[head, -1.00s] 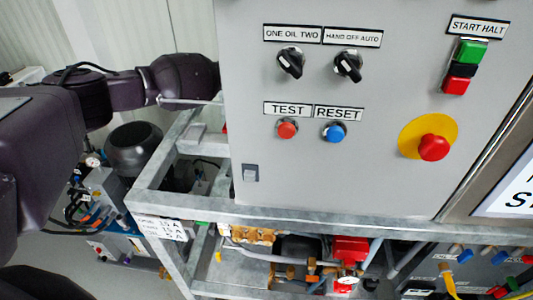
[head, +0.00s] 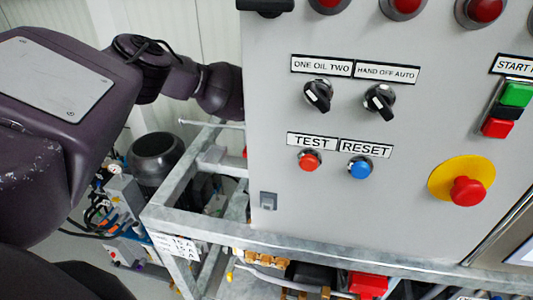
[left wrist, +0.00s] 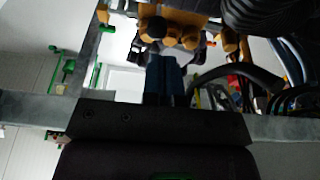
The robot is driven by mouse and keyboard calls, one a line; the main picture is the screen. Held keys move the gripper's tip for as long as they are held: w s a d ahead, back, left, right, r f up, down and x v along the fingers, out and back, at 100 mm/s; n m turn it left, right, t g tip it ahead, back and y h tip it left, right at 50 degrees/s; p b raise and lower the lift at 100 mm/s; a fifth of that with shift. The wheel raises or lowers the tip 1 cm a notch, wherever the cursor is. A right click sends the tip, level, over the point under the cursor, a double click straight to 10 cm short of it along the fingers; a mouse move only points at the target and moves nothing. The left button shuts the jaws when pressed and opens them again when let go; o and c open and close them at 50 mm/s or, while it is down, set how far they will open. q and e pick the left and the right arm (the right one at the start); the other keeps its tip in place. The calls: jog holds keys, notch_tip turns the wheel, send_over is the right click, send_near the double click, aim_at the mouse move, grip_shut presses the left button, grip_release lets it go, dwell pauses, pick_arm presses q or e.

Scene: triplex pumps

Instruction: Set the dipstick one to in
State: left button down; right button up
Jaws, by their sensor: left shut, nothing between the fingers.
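I cannot make out dipstick one for certain in either view. In the left wrist view, my left gripper (left wrist: 165,66) is shut and empty, its two dark blue fingers side by side. Just beyond the fingertips are brass-coloured fittings (left wrist: 180,40) and a black rounded cap (left wrist: 156,27); I cannot tell whether the fingers touch them. In the head view, my left arm reaches behind the grey control cabinet (head: 400,215), which hides the gripper. My right gripper is not in view.
A galvanized steel frame (head: 190,220) runs below and left of the cabinet; a bar of it (left wrist: 280,128) crosses the left wrist view close to the gripper. Black hoses (left wrist: 250,75) lie right of the fingers. A dark round motor-like body (head: 157,157) stands behind the frame.

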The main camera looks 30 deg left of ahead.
pick_arm(q)
jog(key=x, duration=0.5)
jog(key=shift+f, duration=0.2)
jog(key=shift+d, duration=0.1)
notch_tip(320, 180, down, 5)
jog(key=shift+f+b, duration=0.1)
jog(key=shift+b, duration=0.75)
jog(key=shift+s, duration=0.2)
